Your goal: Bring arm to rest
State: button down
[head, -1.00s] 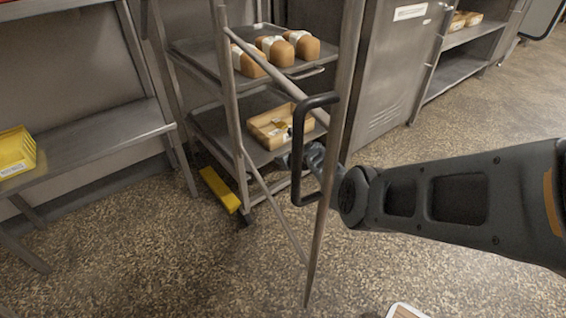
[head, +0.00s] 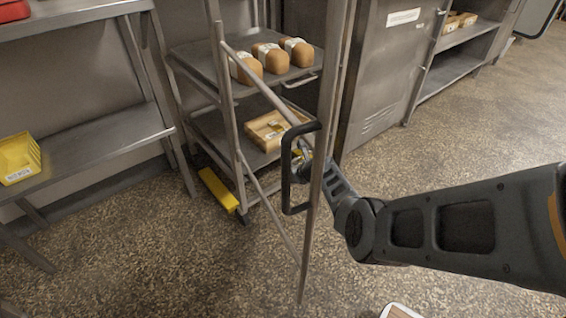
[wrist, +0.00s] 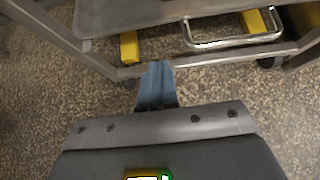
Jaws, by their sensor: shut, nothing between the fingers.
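My dark arm reaches in from the right in the head view, ending behind the black handle of the rack's metal door frame. My gripper (wrist: 158,66) shows in the wrist view as blue-grey fingers closed together with nothing between them. It points down toward the speckled floor beside the lower rail of the metal rack (wrist: 225,57). In the head view the fingertips are mostly hidden behind the black handle (head: 288,180).
The rack (head: 230,130) holds bread loaves (head: 272,57) on its upper shelf and a wooden tray (head: 272,130) below. A yellow bin (head: 20,160) sits on the left metal bench (head: 100,140). Open floor (head: 450,130) lies to the right.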

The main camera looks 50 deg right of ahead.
jog(key=p+v, duration=0.3)
jog(key=v, duration=0.3)
jog(key=shift+p, duration=0.3)
